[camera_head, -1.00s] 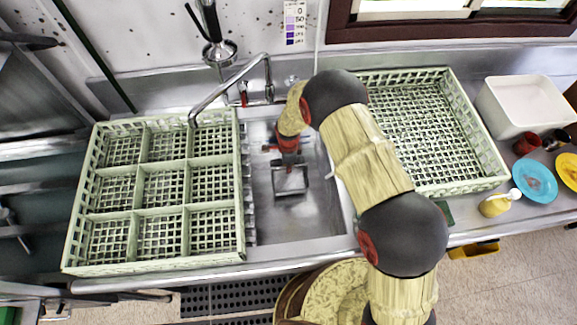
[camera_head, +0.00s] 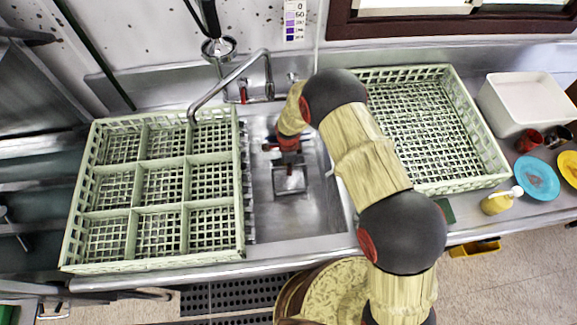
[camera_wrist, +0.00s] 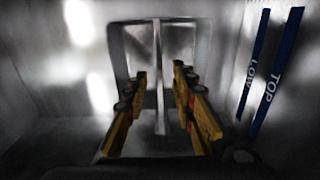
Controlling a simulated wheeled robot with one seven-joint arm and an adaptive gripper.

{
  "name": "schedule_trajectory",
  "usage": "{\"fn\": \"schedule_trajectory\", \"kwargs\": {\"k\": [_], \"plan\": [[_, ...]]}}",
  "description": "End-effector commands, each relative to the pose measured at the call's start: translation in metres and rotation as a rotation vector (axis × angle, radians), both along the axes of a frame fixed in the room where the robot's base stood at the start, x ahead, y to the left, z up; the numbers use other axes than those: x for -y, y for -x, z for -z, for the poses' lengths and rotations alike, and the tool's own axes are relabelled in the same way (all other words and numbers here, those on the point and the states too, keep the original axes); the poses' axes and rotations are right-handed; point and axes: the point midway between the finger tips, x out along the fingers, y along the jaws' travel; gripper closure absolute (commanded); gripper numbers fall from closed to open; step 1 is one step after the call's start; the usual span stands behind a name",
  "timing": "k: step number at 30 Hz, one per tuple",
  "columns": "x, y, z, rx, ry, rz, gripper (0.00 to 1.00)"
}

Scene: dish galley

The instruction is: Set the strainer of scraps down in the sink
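The strainer (camera_head: 290,181) is a small grey squared piece low in the sink basin (camera_head: 310,222), under my gripper. In the wrist view it shows as a rounded square frame (camera_wrist: 115,50) with a thin upright bar, like a handle, down its middle. My gripper (camera_wrist: 160,78) is inside the basin, with its yellow fingers on either side of that bar. Gaps show between the bar and both fingers, so it looks open around the bar. My gripper also shows in the head view (camera_head: 289,158). I cannot make out any scraps or the strainer's exact contact with the floor.
A divided green rack (camera_head: 187,208) stands left of the basin and an open green rack (camera_head: 462,183) right of it. A faucet (camera_head: 235,75) arches behind. The basin wall has blue LOW and TOP strips (camera_wrist: 272,75). A white tub (camera_head: 500,120) and plates stand far right.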

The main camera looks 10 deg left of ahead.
Motion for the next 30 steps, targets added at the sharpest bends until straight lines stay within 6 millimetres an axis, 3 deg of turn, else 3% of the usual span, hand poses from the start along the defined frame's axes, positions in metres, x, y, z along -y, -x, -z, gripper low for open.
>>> {"fn": "schedule_trajectory", "kwargs": {"k": [7,11,24,30], "plan": [[0.000,0.000,0.000,-0.001,0.000,0.000,0.74],[0.000,-0.001,-0.010,0.001,0.000,0.000,0.74],[-0.001,0.000,-0.093,0.002,-0.001,0.000,0.74],[-0.001,0.000,-0.115,0.000,0.000,0.000,0.74]]}}
